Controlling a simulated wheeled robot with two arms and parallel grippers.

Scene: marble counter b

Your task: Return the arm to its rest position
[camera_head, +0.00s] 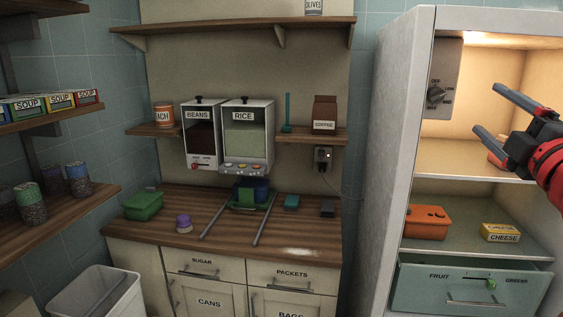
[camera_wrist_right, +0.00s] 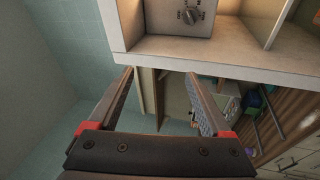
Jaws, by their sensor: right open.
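My right gripper (camera_head: 488,110) is at the right of the head view, with its red and black arm coming in from the right edge. It is raised in front of the open fridge (camera_head: 395,130), around the height of the upper shelf. Its two fingers are apart and point left, with nothing between them. In the right wrist view the gripper (camera_wrist_right: 160,76) also shows spread, empty fingers, with the fridge edge (camera_wrist_right: 230,58) beyond them. My left gripper is not in view.
The lit fridge holds an orange container (camera_head: 427,222), a cheese box (camera_head: 501,233) and a drawer (camera_head: 470,290). A dial (camera_head: 437,95) is on its inner wall. The wooden counter (camera_head: 310,225) carries a green container (camera_head: 143,206) and a purple-topped item (camera_head: 184,224). Bean and rice dispensers (camera_head: 246,135) hang above.

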